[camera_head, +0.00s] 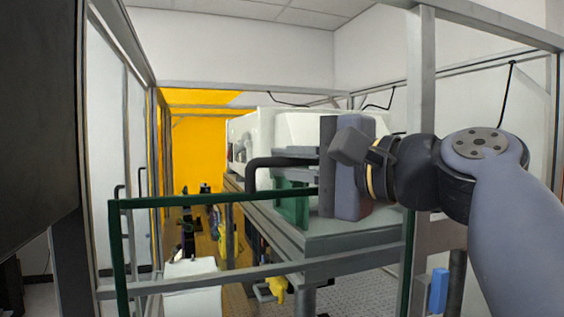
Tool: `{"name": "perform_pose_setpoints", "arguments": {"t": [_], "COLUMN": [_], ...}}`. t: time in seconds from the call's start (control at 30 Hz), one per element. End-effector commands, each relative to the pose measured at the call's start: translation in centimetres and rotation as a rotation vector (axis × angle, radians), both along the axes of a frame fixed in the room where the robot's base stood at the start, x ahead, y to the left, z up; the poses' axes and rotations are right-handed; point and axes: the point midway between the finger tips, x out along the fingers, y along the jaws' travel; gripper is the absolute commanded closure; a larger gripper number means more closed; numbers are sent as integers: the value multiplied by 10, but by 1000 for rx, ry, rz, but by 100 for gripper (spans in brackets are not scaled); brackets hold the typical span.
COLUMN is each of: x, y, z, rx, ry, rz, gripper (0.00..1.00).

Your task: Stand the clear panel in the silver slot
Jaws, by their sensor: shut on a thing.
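The clear panel (170,201) is a large see-through sheet with dark green edges, upright in front of me. Its top edge tilts slightly in the picture, and its left edge runs down out of the frame. My gripper (266,181) comes in from the right and is shut on the panel near its top edge. The grip itself is partly hidden by the dark fingers and the gripper body. The panel's lower edge is out of view. I cannot make out the silver slot.
A grey metal frame surrounds the machine, with a rail (180,284) crossing low and a post (420,100) at right. A grey bench (345,240) carries a white housing (310,125). A white surface (195,285) and a blue part (438,290) are low down.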

Motion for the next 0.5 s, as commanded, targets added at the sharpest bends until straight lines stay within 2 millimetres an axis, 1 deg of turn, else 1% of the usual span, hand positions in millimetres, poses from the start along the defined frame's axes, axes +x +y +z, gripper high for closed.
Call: {"name": "perform_pose_setpoints", "arguments": {"t": [0.03,0.17,0.5], "x": [-1,-1,-1], "y": [0,0,0], "z": [2,1,-10], "rx": [2,2,2], "ry": [-5,-4,-5], "rz": [0,0,0], "gripper": [100,100,100]}}
